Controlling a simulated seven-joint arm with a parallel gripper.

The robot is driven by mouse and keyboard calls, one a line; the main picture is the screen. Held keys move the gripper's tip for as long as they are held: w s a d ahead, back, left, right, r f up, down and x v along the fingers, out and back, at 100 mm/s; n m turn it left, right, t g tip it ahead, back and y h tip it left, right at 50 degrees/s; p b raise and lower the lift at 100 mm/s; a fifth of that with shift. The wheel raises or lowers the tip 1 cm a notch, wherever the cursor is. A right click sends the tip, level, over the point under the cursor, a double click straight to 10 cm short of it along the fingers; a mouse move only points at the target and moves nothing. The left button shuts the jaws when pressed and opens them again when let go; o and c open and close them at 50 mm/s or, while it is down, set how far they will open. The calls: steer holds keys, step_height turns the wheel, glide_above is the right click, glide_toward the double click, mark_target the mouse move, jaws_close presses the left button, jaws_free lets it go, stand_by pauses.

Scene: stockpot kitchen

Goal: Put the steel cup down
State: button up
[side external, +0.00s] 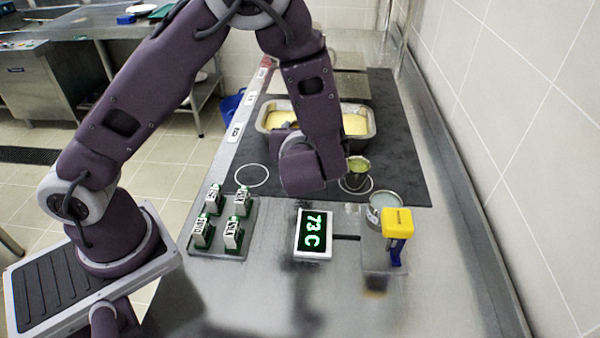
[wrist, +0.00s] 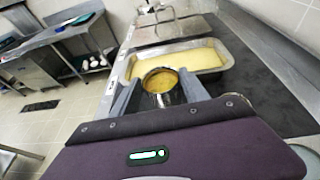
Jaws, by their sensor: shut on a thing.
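The steel cup (wrist: 164,99) holds a yellow-orange filling and sits upright between the two fingers of my gripper (wrist: 161,90) in the wrist view. My gripper is shut on it. In the wrist view the cup appears just in front of the near edge of a metal pan (wrist: 207,62) of yellow content. In the side view my wrist hides the cup and most of the fingers, and the pan (side external: 372,126) shows behind. I cannot tell whether the cup's base touches anything.
A small vessel with green content (side external: 358,169) stands at the right white ring on the dark mat (side external: 397,160). The left white ring (side external: 252,175) is empty. Nearer are a block of labelled bottles (side external: 222,228), a 73C display (side external: 313,234) and a can (side external: 384,206) beside a yellow-topped blue device (side external: 398,228).

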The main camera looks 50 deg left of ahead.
step_height(320, 180, down, 9)
steer(key=shift+r, duration=0.1)
steer(key=o, duration=1.5)
steer(key=shift+o, duration=0.3)
